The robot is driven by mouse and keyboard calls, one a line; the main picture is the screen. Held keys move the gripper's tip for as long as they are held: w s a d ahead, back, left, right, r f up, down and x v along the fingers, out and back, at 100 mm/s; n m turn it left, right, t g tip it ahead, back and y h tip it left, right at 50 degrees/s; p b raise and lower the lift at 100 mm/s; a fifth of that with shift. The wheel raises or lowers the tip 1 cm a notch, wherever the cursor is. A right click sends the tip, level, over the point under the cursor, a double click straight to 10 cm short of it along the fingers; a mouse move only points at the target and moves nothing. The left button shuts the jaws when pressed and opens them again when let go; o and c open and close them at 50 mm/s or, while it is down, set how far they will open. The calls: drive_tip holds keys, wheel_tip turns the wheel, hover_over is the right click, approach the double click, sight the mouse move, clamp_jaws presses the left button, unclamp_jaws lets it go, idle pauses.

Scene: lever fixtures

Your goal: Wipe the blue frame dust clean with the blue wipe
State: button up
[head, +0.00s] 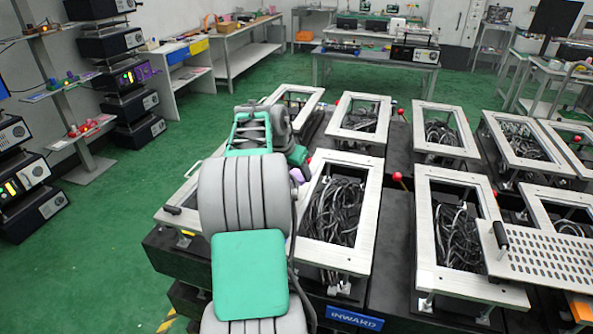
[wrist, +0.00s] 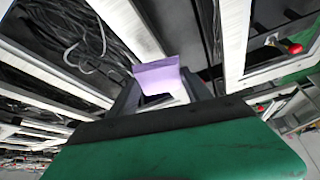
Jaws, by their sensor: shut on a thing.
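My gripper (wrist: 161,95) is shut on a lavender, block-like thing (wrist: 158,73) that sits between its dark fingers. This may be the blue wipe, though it looks more purple than blue. It also shows in the head view (head: 296,175), partly hidden by my arm, beside the left edge of a silver frame (head: 369,215) in the front row. I cannot tell whether it touches that frame. The frames I see are silver-white around black cables, and none is clearly blue. A blue sign (head: 354,318) reading INWARD is on the black base under that frame. I cannot make out dust.
Red-knobbed levers (head: 398,177) stand between the frames. A perforated plate (head: 545,257) with a black handle lies at the right. Shelves with dark devices (head: 128,75) line the left wall. Green floor (head: 90,235) is open at the left.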

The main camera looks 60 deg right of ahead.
drive_tip(key=shift+r+y+p, duration=0.3)
drive_tip(key=shift+y+p, duration=0.4)
drive_tip(key=shift+p, duration=0.8)
drive_tip(key=shift+f, duration=0.1)
